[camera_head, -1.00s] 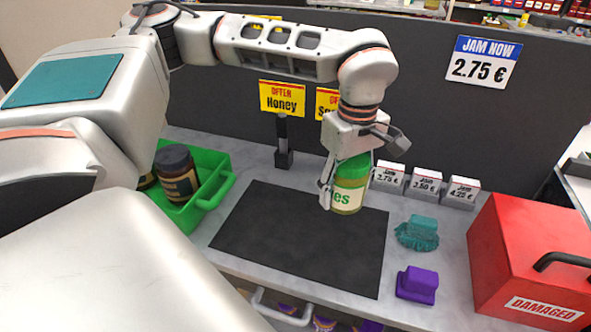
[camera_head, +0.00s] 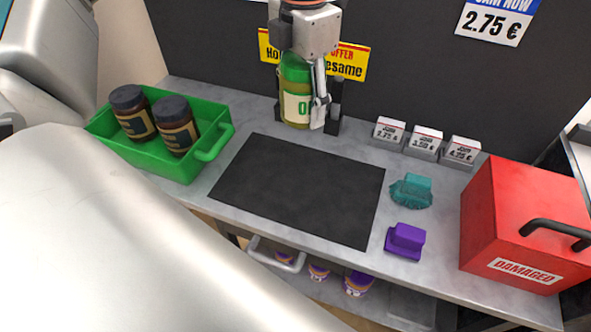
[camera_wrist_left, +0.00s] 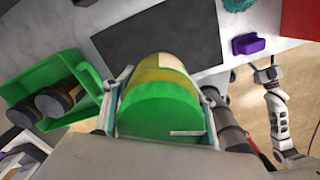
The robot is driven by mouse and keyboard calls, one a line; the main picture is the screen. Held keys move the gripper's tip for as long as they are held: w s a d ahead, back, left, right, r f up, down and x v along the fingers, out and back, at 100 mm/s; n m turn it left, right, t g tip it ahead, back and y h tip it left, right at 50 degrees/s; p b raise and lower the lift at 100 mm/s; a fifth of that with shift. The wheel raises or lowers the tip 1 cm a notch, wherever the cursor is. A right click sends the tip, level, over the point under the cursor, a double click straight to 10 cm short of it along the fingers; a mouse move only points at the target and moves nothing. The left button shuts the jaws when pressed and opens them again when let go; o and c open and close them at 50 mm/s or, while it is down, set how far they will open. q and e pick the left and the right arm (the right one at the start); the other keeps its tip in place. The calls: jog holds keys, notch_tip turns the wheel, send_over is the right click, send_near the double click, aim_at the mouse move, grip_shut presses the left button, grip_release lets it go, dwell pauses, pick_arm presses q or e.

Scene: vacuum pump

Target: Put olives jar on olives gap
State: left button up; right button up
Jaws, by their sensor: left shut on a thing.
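The olives jar (camera_head: 297,108) has a green lid and a pale label with green letters. It is upright at the back of the counter, in front of the dark wall. My left gripper (camera_head: 306,100) is shut on it from above, one finger along its right side. The lid (camera_wrist_left: 160,108) fills the middle of the left wrist view between both fingers. A black post (camera_head: 335,105) stands close to the jar's right. I cannot tell whether the jar's base touches the counter. My right gripper (camera_wrist_left: 266,75) shows small at the right of the wrist view, its opening unclear.
A green crate (camera_head: 212,150) with two dark jars (camera_head: 177,125) stands at left. A black mat (camera_head: 295,190) lies clear in front.

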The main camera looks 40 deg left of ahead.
aim_at(299, 182)
pick_arm(q)
jog(key=shift+f, duration=0.25)
notch_tip(299, 182, down, 19)
jog(key=shift+a+f, duration=0.1)
jog(key=shift+f, duration=0.1)
jog(key=shift+f, duration=0.15)
jog(key=o, duration=1.5)
